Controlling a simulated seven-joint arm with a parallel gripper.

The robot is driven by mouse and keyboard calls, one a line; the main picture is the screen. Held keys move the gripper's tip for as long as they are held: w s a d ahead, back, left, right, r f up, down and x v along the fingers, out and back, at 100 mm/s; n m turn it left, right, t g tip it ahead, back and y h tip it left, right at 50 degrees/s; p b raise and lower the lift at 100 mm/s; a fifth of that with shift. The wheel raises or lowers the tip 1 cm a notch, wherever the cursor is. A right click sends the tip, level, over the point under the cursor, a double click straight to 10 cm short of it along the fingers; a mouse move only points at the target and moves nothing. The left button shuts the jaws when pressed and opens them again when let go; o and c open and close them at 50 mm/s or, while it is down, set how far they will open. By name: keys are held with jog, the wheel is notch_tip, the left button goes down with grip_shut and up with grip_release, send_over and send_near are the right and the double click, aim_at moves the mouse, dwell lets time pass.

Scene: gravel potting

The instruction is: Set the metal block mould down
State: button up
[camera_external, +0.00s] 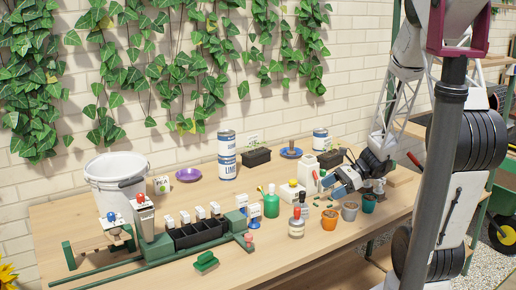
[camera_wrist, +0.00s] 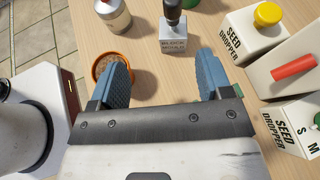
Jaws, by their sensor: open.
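The metal block mould (camera_wrist: 174,42) stands on the wooden table in the wrist view, with its dark handle up and its "BLOCK MOULD" label facing me. In the external view, the block mould (camera_external: 303,209) stands among the small tools, left of my gripper. My gripper (camera_wrist: 164,72) is open, its two blue fingers spread wide with nothing between them. The mould is just beyond the fingertips, between their lines and apart from both. In the external view my gripper (camera_external: 325,188) is low over the tabletop, pointing left.
An orange pot (camera_wrist: 111,70) of brown fill is close by the left finger. A rounded metal tool (camera_wrist: 114,16) stands beyond it. A yellow-capped seed dropper (camera_wrist: 257,31) and a red-handled white container (camera_wrist: 290,68) crowd the right side. Bare tabletop lies at the front edge (camera_external: 262,262).

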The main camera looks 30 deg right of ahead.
jog(key=s+a+r+n+h, duration=0.2)
jog(key=s+r+n+h, duration=0.2)
jog(key=r+n, duration=0.3)
jog(key=s+a+r+n+g+h, duration=0.1)
jog(key=s+a+r+n+h, duration=0.1)
jog(key=s+r+n+h, duration=0.2)
jog(key=s+a+r+n+h, duration=0.2)
jog(key=s+r+n+h, duration=0.2)
jog(key=r+n, duration=0.5)
notch_tip(320, 180, up, 3)
jog(key=shift+s+r+n+h, duration=0.1)
jog(key=shift+s+n+h, duration=0.25)
jog(key=shift+s, duration=0.7)
